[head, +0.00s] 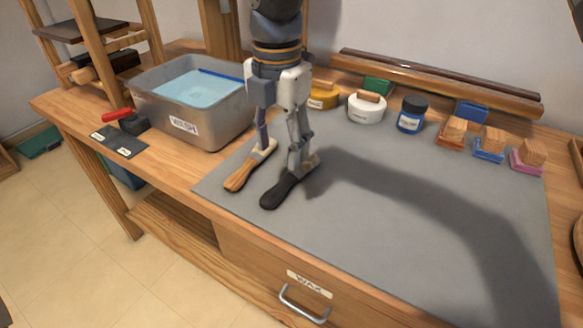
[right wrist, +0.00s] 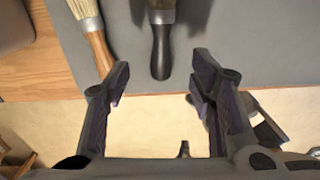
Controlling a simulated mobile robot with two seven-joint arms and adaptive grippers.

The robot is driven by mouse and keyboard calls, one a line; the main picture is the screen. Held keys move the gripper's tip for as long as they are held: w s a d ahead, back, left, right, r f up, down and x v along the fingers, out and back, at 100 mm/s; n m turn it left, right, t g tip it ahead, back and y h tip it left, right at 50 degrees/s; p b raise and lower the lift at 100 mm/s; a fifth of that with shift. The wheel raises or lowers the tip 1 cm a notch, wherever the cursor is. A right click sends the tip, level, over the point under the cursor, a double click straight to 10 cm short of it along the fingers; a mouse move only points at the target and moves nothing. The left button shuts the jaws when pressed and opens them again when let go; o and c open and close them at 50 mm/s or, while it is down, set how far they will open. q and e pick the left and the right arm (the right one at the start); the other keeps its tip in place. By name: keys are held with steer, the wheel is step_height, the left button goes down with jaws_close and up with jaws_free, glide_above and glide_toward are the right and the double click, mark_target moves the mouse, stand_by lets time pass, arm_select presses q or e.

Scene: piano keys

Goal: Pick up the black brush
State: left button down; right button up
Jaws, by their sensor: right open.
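The black brush (head: 281,191) lies on the grey mat, its handle pointing to the front left. In the right wrist view its black handle (right wrist: 161,52) hangs down from the top, and its end shows between my fingertips. My right gripper (head: 280,150) is open and empty, pointing down over the brushes; its fingers hide part of the black brush's head end. It also shows in the right wrist view (right wrist: 160,80). I cannot tell its exact height above the handle. My left gripper is not in view.
A wooden-handled brush (head: 240,177) lies close beside the black one, to its left. A metal wash basin (head: 205,128) stands at left. Jars and several stamp-like blocks (head: 489,143) line the back right. The grey mat (head: 400,225) is clear at front right.

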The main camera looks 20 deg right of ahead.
mark_target(281, 184)
step_height(281, 184, down, 8)
steer(key=shift+s+a+f, duration=0.1)
steer(key=shift+s, duration=0.05)
jaws_close()
